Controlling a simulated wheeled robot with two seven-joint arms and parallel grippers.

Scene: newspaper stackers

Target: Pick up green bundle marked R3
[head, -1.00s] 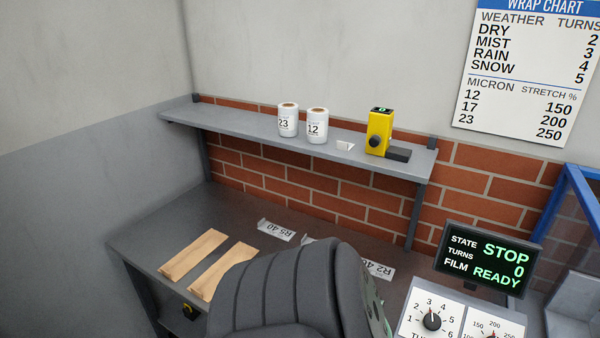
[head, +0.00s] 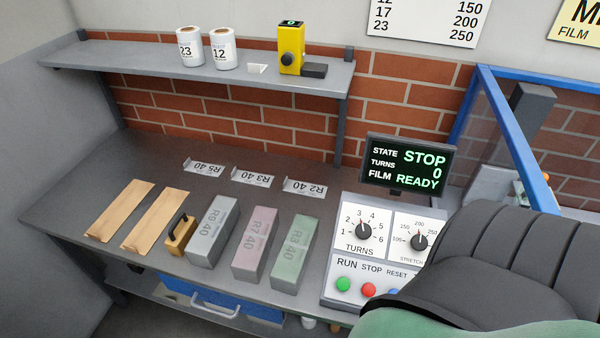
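The green bundle (head: 290,254) lies on the grey bench, just left of the control panel. Its label looks like R3 40 and its long side runs toward the front edge. A pink bundle (head: 255,243) lies to its left, and a grey bundle (head: 213,231) lies left of that, with a gap between each. The top of the green bundle is uncovered. Neither gripper shows in the head view, so nothing is seen touching the bundles.
Three label cards, the middle one (head: 251,178) among them, stand behind the bundles. A tan block with a black handle (head: 181,236) and two brown strips (head: 120,211) lie left. The control panel (head: 375,250) stands right. A shelf (head: 150,60) runs above. A large dark ribbed shape fills the lower right.

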